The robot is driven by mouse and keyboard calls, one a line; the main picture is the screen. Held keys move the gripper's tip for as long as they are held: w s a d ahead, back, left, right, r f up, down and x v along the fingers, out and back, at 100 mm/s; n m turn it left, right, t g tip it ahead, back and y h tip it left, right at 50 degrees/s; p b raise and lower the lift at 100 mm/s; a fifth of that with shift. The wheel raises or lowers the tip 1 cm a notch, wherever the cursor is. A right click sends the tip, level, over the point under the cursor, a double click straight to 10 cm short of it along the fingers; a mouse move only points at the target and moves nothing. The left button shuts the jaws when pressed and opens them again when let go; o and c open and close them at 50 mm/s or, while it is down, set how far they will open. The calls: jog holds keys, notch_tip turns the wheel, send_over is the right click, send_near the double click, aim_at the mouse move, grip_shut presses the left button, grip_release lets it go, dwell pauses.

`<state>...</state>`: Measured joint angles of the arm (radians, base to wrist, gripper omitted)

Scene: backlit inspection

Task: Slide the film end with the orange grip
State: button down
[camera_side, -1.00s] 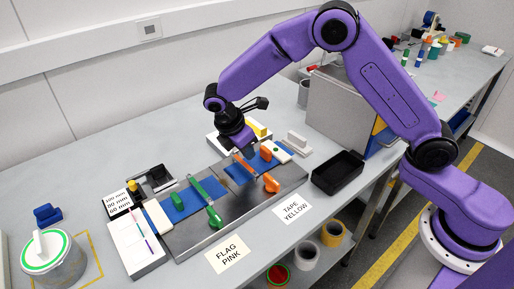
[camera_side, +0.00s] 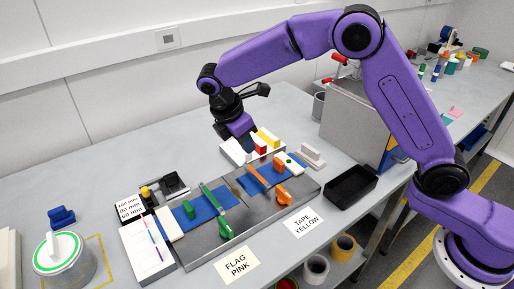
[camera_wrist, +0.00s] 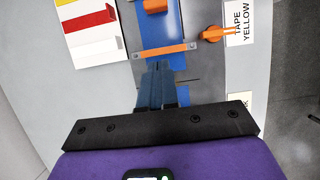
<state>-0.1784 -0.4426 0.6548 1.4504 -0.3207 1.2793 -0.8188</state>
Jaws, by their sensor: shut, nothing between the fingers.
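The blue film strip (camera_side: 240,185) lies on a dark metal plate (camera_side: 208,252); it also shows in the wrist view (camera_wrist: 176,28). An orange block-shaped grip (camera_side: 279,161) sits on the film; in the wrist view it is cut by the top edge (camera_wrist: 155,5). An orange bar (camera_side: 257,175) crosses the film, with an orange knob (camera_side: 284,197) toward the front; both show in the wrist view, bar (camera_wrist: 165,50) and knob (camera_wrist: 212,33). My gripper (camera_side: 248,150) is shut and empty, above the back side of the plate, apart from the orange grip.
A green bar (camera_side: 214,197) with a knob and a green block (camera_side: 189,208) stand on the plate's left part. A white tray with red and yellow pieces (camera_side: 266,138) lies behind. A black bin (camera_side: 351,184) stands right. Cards reading FLAG PINK and TAPE YELLOW lie in front.

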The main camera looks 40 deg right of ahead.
aim_at(277, 161)
jog(key=x, duration=0.9)
jog(key=shift+f, duration=0.1)
jog(key=d, duration=0.3)
jog(key=shift+d, duration=0.5)
jog(key=shift+d, duration=0.85)
